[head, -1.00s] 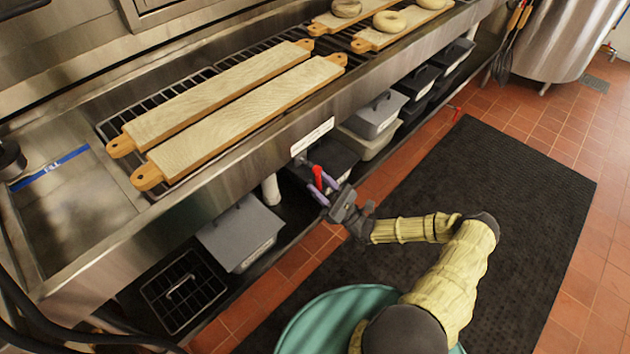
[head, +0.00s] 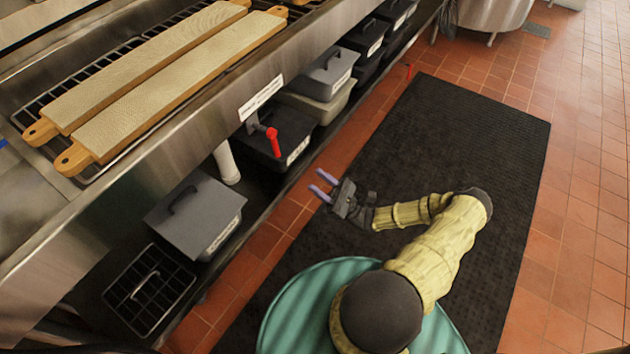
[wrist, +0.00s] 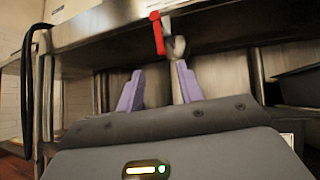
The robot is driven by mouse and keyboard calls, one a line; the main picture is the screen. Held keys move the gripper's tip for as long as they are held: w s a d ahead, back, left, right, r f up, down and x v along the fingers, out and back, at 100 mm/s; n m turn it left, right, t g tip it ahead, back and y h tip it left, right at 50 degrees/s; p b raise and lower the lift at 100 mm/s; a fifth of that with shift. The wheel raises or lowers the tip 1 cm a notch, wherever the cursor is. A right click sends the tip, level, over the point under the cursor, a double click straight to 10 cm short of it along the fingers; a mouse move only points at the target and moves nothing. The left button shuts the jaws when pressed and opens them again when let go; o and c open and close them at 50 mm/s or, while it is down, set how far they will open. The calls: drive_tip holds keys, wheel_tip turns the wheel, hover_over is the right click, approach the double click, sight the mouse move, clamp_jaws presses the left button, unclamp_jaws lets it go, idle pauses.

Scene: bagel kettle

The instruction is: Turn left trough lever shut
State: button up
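The red lever (head: 272,140) hangs below the front edge of the steel trough, under a white label. It also shows in the wrist view (wrist: 157,33), near the top middle, beside a grey valve fitting. It points down. My gripper (head: 322,183) is open and empty. It is apart from the lever, to its lower right in the head view. In the wrist view its two purple fingers (wrist: 158,88) stand spread below the lever, with nothing between them.
Wooden boards (head: 170,88) lie on a rack in the trough. Under it stand grey lidded bins (head: 198,212), dark bins (head: 368,42), a white drain pipe (head: 226,162) and a wire crate (head: 148,288). A black mat (head: 455,125) covers the floor beside my arm.

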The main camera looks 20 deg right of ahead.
drive_tip(key=shift+w+d+r+n+g, duration=0.1)
drive_tip(key=shift+r+n+g, duration=0.2)
drive_tip(key=c, duration=0.6)
drive_tip(key=d+r+n+g+p, duration=0.1)
drive_tip(key=r+n+g+p, duration=0.1)
drive_tip(key=n, duration=0.1)
drive_tip(key=w+r+n+g+p, duration=0.1)
drive_tip(key=r+n+g+p, duration=0.1)
drive_tip(key=n, duration=0.2)
drive_tip(key=w+d+r+n+g+p, duration=0.1)
drive_tip(key=r+n+g+p, duration=0.1)
drive_tip(key=n, duration=0.1)
drive_tip(key=shift+d+r+h+p, duration=0.1)
drive_tip(key=shift+d+h+p, duration=0.25)
drive_tip(key=shift+h, duration=0.05)
clamp_jaws()
drive_tip(key=w+d+r+n+g+h+p, duration=0.2)
drive_tip(key=d+r+n+g+h+p, duration=0.1)
drive_tip(key=n, duration=0.7)
wheel_tip(320, 180, up, 3)
drive_tip(key=shift+w+d+h+p, duration=0.3)
drive_tip(key=shift+d+h+p, duration=0.3)
drive_tip(key=shift+d+p, duration=0.4)
